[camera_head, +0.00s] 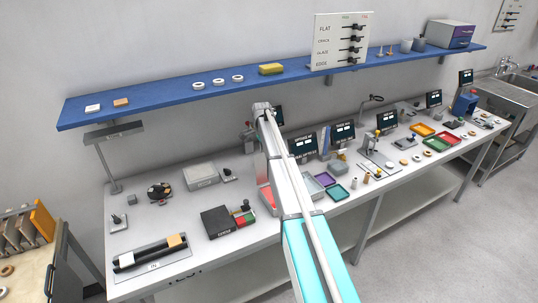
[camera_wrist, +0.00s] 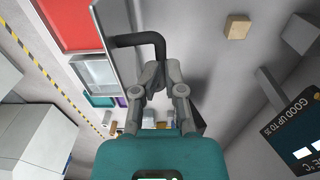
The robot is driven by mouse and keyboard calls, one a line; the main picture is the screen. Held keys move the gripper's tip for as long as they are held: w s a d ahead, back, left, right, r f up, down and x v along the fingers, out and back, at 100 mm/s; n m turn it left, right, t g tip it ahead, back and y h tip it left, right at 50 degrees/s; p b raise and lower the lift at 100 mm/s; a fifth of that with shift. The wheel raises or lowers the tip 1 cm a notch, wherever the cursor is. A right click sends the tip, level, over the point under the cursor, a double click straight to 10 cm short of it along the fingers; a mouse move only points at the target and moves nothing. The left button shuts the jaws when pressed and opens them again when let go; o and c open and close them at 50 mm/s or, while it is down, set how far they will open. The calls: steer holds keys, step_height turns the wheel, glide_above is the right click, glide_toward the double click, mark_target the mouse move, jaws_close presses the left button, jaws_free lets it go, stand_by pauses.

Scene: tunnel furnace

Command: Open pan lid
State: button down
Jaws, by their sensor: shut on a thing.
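In the wrist view, my gripper (camera_wrist: 156,76) is shut on the dark, bent handle (camera_wrist: 140,40). The handle joins a thin grey plate (camera_wrist: 104,38), seen nearly edge-on, which appears to be the lid. A shallow red-floored tray (camera_wrist: 75,22) shows just left of the plate; I cannot tell whether it is the pan. In the head view, my arm hides the gripper and the lid. A red tray (camera_head: 267,198) shows partly beside the arm on the bench.
A dark display (camera_wrist: 300,135) stands at the right of the wrist view. A blue shelf (camera_head: 190,97) runs above the crowded bench (camera_head: 180,222).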

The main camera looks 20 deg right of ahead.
steer(key=shift+s+a+f, duration=0.1)
steer(key=shift+s+f, duration=0.25)
steer(key=shift+f, duration=0.3)
steer(key=shift+w+a+b, duration=0.1)
steer(key=shift+w+b, duration=0.1)
steer(key=shift+b, duration=0.1)
steer(key=shift+w+a+r, duration=0.1)
steer(key=shift+w, duration=0.2)
steer(key=c, duration=1)
jaws_free()
steer(key=shift+w, duration=0.1)
steer(key=shift+o, duration=1.3)
steer(key=shift+w+f, duration=0.15)
steer(key=shift+f, duration=0.05)
steer(key=shift+w+f, duration=0.15)
